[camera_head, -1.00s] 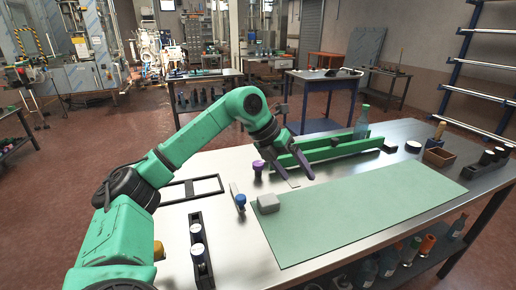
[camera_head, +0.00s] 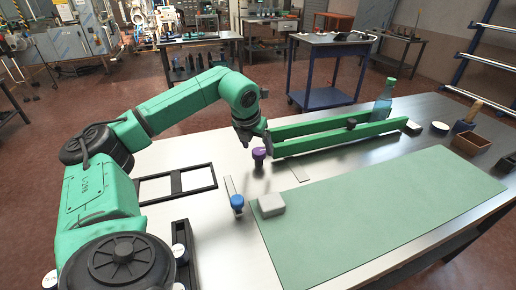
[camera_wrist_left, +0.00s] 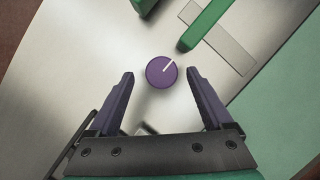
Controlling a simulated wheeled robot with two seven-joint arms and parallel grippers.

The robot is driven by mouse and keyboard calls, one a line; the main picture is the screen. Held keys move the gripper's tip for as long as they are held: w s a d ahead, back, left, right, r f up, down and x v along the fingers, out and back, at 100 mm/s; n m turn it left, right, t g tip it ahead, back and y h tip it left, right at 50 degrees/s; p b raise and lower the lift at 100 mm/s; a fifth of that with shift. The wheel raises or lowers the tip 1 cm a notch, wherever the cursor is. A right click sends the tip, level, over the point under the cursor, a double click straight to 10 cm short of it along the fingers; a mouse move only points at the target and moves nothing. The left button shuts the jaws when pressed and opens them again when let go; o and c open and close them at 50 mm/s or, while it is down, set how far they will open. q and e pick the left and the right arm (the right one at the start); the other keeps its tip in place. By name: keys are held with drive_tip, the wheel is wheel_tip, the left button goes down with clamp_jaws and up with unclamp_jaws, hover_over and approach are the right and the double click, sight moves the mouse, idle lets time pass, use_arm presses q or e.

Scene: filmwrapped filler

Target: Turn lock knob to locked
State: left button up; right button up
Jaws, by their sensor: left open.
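The purple round knob (camera_head: 259,154) stands on the metal table near the left end of the green rails. In the left wrist view the knob (camera_wrist_left: 161,72) has a white line on top pointing to the upper right. My left gripper (camera_head: 256,143) is above and around the knob's place, pointing down. In the wrist view its two purple fingers (camera_wrist_left: 160,76) are apart, with the knob between their tips and gaps at both sides. No contact shows. My right gripper is not in view.
Green rails (camera_head: 340,136) run right of the knob, with a bottle (camera_head: 382,106) behind. A blue-topped knob (camera_head: 237,202), a grey block (camera_head: 271,205) and a green mat (camera_head: 380,198) lie nearer. A black frame (camera_head: 177,182) lies left.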

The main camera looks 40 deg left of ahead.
use_arm(q)
drive_tip(key=shift+w+f, duration=0.2)
drive_tip(key=shift+f, duration=0.65)
drive_tip(key=shift+w, duration=0.1)
clamp_jaws()
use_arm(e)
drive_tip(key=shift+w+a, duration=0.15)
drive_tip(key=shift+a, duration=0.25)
